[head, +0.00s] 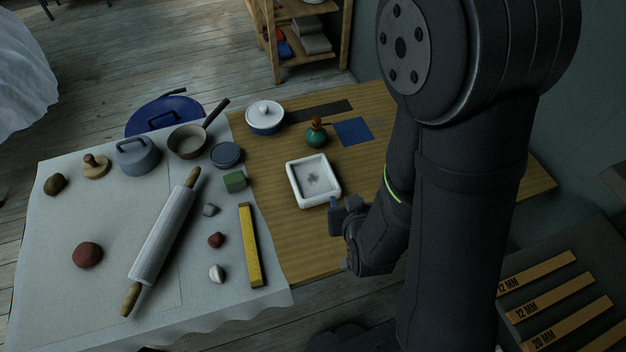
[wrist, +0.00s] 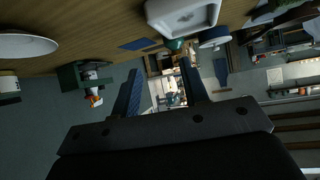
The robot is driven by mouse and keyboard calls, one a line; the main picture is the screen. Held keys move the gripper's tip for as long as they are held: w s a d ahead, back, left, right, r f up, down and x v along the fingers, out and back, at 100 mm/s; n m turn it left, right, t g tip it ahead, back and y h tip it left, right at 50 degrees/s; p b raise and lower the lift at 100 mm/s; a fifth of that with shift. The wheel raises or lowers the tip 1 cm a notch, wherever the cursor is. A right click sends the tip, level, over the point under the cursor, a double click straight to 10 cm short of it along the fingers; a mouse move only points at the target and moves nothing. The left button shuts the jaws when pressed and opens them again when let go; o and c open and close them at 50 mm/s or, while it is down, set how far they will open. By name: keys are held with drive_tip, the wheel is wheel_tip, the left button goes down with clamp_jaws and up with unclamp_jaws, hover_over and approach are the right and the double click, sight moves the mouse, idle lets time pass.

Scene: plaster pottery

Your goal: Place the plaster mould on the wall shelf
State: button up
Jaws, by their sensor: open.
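The plaster mould, a white rectangular block with a raised rim and a grey mark in its hollow (head: 298,187), lies on the bare wood of the table. Part of it shows at the top of the wrist view (wrist: 183,24). My gripper (head: 339,236) is just to the right of and nearer than the mould, apart from it. In the wrist view my gripper (wrist: 160,68) is open, with nothing between its fingers. I cannot make out the wall shelf for certain; a dark ledge (head: 614,183) shows at the right edge of the head view.
A green bottle (head: 316,133) and a lidded white-and-blue pot (head: 265,117) stand behind the mould. A yellow bar (head: 250,245), green block (head: 235,181) and rolling pin (head: 164,230) lie to its left. Strips marked in MM (head: 540,273) lie at lower right. Bare wood (head: 290,240) is in front.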

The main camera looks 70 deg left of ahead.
approach(333, 174)
drive_tip(key=shift+x, duration=3.85)
clamp_jaws()
